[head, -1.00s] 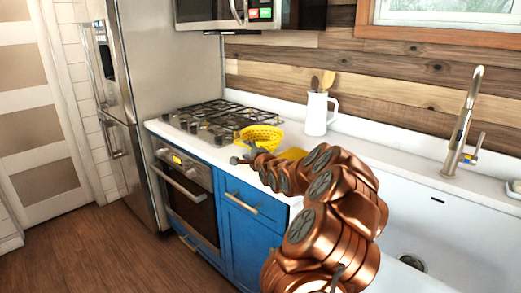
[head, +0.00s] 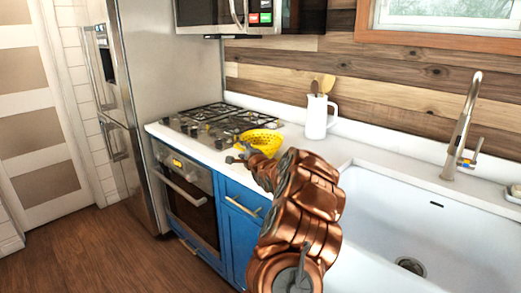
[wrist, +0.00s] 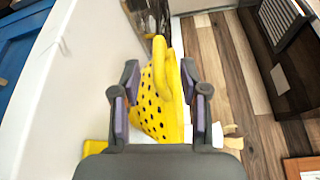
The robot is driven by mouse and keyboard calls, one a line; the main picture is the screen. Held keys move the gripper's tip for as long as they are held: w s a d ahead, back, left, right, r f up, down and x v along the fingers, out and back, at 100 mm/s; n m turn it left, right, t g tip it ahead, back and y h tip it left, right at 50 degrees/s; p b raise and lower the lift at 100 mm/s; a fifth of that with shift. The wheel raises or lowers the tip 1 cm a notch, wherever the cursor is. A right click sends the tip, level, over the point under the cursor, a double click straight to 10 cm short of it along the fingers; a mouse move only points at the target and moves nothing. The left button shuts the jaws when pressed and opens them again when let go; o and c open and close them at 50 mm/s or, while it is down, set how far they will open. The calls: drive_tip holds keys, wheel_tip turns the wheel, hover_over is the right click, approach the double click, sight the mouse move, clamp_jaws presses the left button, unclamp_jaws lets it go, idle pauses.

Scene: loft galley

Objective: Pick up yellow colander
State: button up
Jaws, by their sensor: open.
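The yellow colander (head: 262,138), with holes in its wall, sits on the white counter at the right edge of the stove. In the wrist view the colander (wrist: 158,105) shows between my two fingers, with a looped handle at its upper end. My gripper (wrist: 160,82) is open, one finger on each side of the colander's wall. I cannot tell whether either finger touches it. In the head view my gripper (head: 240,154) is small, at the colander's near left side, and my arm hides part of the counter.
A gas stove (head: 205,121) adjoins the colander on the left. A white pitcher (head: 317,120) with wooden utensils stands behind it to the right. A sink (head: 430,225) and tall faucet (head: 463,130) are at right. Another yellow item (wrist: 92,148) shows low in the wrist view.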

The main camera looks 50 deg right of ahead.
drive_tip(key=shift+w+d+f, duration=0.1)
drive_tip(key=shift+w+d, duration=0.15)
drive_tip(key=shift+w, duration=0.25)
drive_tip(key=shift+c, duration=0.3)
clamp_jaws()
